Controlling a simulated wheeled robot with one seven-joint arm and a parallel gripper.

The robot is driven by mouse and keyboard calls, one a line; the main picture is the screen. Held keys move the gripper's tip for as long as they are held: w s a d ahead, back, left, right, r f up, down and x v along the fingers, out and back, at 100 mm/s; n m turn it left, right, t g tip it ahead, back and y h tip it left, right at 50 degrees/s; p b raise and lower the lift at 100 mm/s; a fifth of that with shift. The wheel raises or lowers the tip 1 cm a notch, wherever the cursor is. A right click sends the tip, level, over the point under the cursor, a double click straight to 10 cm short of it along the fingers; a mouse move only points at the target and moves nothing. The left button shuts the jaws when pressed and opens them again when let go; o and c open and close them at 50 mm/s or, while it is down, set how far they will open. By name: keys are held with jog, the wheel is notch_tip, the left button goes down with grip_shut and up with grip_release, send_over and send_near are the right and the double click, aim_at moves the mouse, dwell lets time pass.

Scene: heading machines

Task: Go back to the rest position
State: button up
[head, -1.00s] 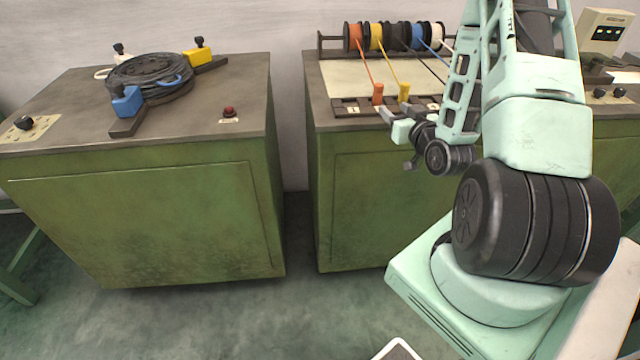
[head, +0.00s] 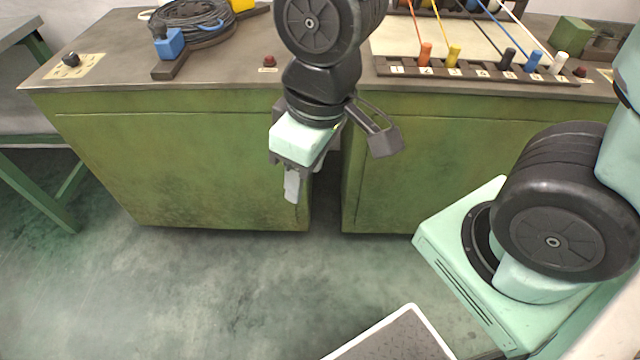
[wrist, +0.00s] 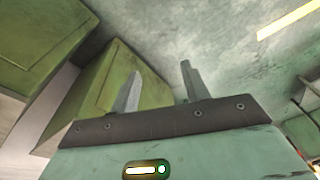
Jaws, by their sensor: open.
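My gripper (head: 305,180) hangs from my dark wrist joints in the middle of the head view. It points down, in front of the gap between the two green cabinets and below their tops. In the wrist view my gripper (wrist: 158,85) has its two grey fingers apart, with nothing between them. It is empty and touches nothing that I can see.
The left cabinet (head: 190,160) carries a black cable coil (head: 190,14) and a red button (head: 270,61). The right cabinet (head: 440,150) carries a slotted rack (head: 480,75) with several coloured plugs. Open floor (head: 230,290) lies in front.

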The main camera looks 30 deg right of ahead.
jog(key=shift+n+g+h, duration=0.3)
jog(key=shift+n+g, duration=0.1)
jog(key=shift+g, duration=0.1)
jog(key=s, duration=0.1)
jog(key=s+r, duration=0.1)
jog(key=s, duration=0.2)
jog(key=shift+s+a+r, duration=0.15)
jog(key=shift+s+a, duration=0.15)
jog(key=shift+s, duration=0.1)
notch_tip(320, 180, up, 5)
jog(key=p, duration=0.5)
jog(key=shift+r, duration=0.2)
